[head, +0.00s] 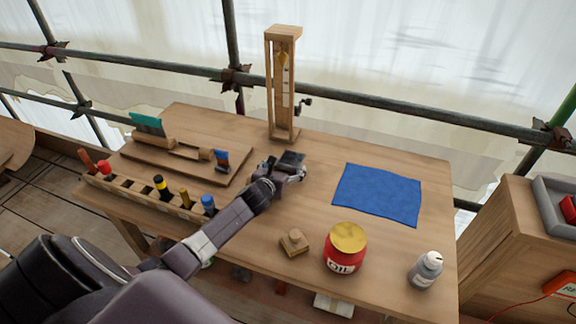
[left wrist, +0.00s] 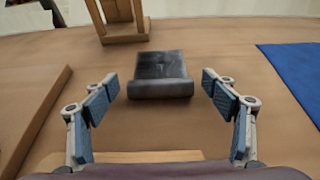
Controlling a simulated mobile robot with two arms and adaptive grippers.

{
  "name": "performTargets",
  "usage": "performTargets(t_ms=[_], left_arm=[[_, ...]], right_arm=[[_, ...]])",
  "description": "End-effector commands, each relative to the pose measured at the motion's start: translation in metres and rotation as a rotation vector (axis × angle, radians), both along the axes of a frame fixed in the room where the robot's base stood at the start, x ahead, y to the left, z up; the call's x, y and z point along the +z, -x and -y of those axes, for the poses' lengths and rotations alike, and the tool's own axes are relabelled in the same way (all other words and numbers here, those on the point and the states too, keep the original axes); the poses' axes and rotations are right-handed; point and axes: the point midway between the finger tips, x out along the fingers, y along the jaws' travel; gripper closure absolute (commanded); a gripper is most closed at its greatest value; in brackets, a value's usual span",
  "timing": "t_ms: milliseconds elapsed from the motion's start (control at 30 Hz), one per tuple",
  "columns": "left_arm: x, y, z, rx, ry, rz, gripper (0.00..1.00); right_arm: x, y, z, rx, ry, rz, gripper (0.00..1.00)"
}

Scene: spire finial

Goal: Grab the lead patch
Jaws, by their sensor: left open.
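The lead patch (left wrist: 160,76) is a dark grey, slightly curled sheet lying on the wooden table. In the left wrist view it sits ahead of my left gripper (left wrist: 162,100), centred between the two blue-padded fingers, with a gap on each side. In the head view the patch (head: 291,159) shows just beyond my left gripper (head: 290,174), near the middle of the table. My left gripper is open and holds nothing. My right gripper is not in either view.
A wooden stand (head: 284,85) rises behind the patch. A board with tools (head: 180,155) and a tool rack (head: 145,190) are left. A blue cloth (head: 378,194) lies right. A red oil tin (head: 345,250), small wooden block (head: 294,242) and bottle (head: 426,270) stand in front.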

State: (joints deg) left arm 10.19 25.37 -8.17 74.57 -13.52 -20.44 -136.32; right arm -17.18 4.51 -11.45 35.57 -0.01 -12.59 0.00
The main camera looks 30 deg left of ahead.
Motion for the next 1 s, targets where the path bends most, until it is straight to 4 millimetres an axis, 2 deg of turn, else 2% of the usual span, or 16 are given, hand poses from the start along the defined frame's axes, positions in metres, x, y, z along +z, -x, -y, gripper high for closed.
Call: performTargets(t_ms=[67,533,833,1000], left_arm=[[0.0,0.0,0.0,0.0,0.0,0.0,0.22],[0.0,0.0,0.0,0.0,0.0,0.0,0.73],[0.004,-0.001,0.0,-0.001,-0.001,0.004,0.74],[0.018,-0.001,-0.001,-0.002,-0.005,0.006,0.74]], right_arm=[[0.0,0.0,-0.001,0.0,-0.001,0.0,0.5],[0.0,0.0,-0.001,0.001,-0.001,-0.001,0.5],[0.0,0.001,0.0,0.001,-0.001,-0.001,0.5],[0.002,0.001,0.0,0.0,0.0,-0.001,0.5]])
